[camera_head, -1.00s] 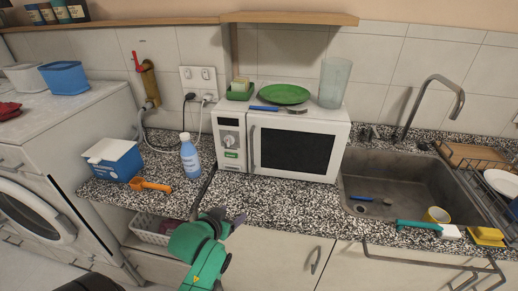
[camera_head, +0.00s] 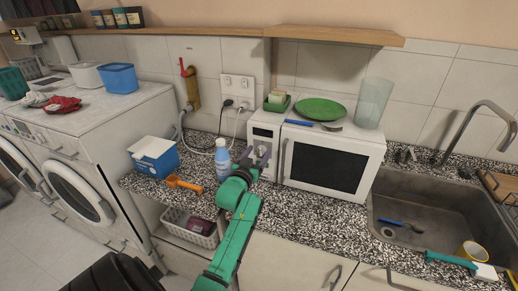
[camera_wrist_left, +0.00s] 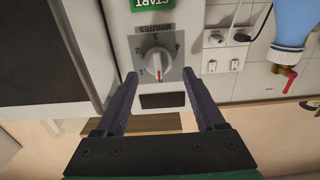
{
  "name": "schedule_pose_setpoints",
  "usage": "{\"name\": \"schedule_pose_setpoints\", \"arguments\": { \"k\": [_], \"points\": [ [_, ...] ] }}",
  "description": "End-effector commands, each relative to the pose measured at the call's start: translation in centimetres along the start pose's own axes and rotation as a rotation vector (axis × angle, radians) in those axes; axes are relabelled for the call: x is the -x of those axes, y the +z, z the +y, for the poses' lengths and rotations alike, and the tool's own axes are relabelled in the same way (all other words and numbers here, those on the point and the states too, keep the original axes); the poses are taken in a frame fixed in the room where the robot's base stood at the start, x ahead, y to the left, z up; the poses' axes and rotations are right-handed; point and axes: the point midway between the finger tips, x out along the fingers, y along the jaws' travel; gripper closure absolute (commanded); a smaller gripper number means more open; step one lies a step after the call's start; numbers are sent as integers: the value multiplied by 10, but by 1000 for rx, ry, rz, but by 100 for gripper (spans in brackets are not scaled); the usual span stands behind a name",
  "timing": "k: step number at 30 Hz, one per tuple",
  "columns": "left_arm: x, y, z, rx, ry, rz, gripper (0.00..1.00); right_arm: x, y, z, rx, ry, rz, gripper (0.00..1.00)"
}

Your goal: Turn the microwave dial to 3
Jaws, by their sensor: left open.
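The white microwave (camera_head: 375,155) stands on the speckled counter, with its control panel at the left of its door. The round grey dial (camera_wrist_left: 157,62) shows upside down in the left wrist view, under the inverted MINUTES label. Its red mark points to the bottom of that view; I cannot clearly read which number it meets. My left gripper (camera_head: 261,152) is at the control panel and partly covers the dial in the head view. In the left wrist view its open fingers (camera_wrist_left: 160,80) stand on either side of the dial; contact cannot be told. My right gripper is out of view.
A blue bottle (camera_head: 223,163) stands close left of my left gripper. A blue-and-white box (camera_head: 155,156) and an orange scoop (camera_head: 184,183) lie further left. A green plate (camera_head: 322,109) and clear cup (camera_head: 373,103) are on the microwave. The sink (camera_head: 430,213) is at right.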

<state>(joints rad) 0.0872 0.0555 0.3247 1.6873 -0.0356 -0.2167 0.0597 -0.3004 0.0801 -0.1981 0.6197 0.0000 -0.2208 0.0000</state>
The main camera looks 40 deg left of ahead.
Motion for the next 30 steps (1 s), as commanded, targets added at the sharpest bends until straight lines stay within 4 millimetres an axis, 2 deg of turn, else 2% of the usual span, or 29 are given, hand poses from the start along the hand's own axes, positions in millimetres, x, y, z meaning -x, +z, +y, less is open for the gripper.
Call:
{"name": "schedule_pose_setpoints", "arguments": {
  "k": [3,10,11,15,16,30],
  "points": [
    [-10,-1,0,-1,0,1,29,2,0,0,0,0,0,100],
    [-12,0,0,-1,0,0,29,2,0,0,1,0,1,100],
    [-12,0,0,-1,0,0,37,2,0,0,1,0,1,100],
    [-12,0,0,-1,0,0,90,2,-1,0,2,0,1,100],
    [-12,0,0,-1,0,0,100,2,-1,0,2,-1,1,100],
    [-11,2,1,-79,0,-2,100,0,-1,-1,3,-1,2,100]
  ]
}}
